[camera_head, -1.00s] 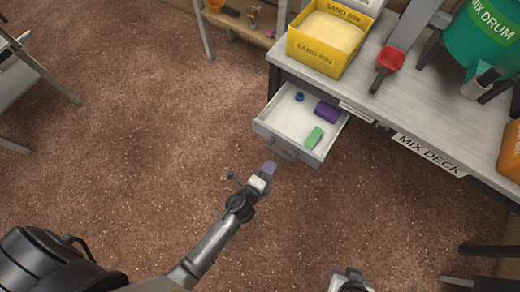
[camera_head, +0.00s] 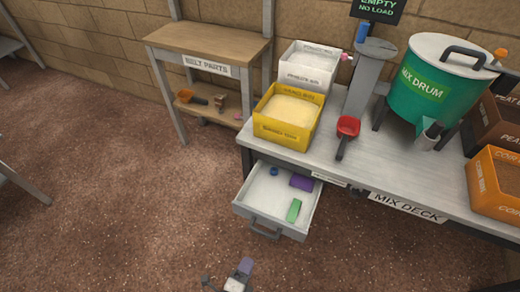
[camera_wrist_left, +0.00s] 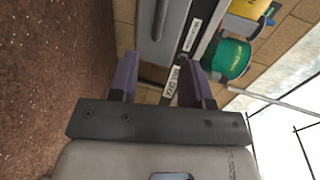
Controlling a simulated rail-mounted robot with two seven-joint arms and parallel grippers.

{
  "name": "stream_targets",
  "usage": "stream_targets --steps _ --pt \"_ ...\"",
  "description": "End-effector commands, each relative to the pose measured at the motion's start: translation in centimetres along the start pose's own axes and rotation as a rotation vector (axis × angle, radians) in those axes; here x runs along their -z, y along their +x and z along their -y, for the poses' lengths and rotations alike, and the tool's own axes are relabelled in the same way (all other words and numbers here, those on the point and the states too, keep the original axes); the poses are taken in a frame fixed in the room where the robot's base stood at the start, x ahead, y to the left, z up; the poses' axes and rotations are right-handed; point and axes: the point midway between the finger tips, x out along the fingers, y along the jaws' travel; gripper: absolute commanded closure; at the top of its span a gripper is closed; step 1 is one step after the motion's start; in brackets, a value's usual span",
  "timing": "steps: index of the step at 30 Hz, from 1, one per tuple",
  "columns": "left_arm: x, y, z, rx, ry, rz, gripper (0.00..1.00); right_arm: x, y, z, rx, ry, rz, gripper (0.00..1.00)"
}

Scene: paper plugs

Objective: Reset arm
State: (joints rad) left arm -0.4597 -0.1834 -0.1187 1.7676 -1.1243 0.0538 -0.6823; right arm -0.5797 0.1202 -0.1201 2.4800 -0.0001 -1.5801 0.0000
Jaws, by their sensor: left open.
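My left gripper (camera_head: 243,268) shows at the bottom of the head view, in front of and below the open drawer. In the left wrist view its two purple fingers (camera_wrist_left: 159,80) stand apart with nothing between them. The open drawer (camera_head: 272,229) of the mix deck holds a blue ring-like piece (camera_head: 274,171), a purple block (camera_head: 301,182) and a green block (camera_head: 294,210). My right gripper is not in the head view.
A wooden belt parts table (camera_head: 205,45) stands behind.

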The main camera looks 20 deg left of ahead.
Motion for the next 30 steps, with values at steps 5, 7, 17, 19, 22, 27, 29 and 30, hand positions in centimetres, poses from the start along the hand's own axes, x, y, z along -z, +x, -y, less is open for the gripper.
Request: stream_targets --steps 5,7,17,19,22,27,29,30 --pt "0.0 0.0 0.0 0.000 -0.006 0.000 0.56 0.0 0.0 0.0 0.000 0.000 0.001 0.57" --pt "-0.1 0.0 0.0 -0.003 -0.038 0.003 0.56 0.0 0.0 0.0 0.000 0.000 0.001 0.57" --pt "-6.3 -2.2 -4.2 -0.271 -0.587 0.485 0.56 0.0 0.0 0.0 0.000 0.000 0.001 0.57" --pt "-7.2 -3.3 -4.4 -0.328 -0.758 0.608 0.56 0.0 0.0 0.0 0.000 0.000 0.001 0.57" --pt "-7.9 -5.1 -4.2 -0.414 -0.991 0.758 0.56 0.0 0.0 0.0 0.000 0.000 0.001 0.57" --pt "-7.5 -9.2 -0.2 -0.596 -1.305 0.911 0.56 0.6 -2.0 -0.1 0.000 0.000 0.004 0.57" --pt "-7.1 -11.0 2.7 -0.674 -1.383 0.929 0.56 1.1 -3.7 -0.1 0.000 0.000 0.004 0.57" --pt "-6.9 -12.3 5.0 -0.727 -1.419 0.926 0.56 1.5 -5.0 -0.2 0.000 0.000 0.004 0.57"
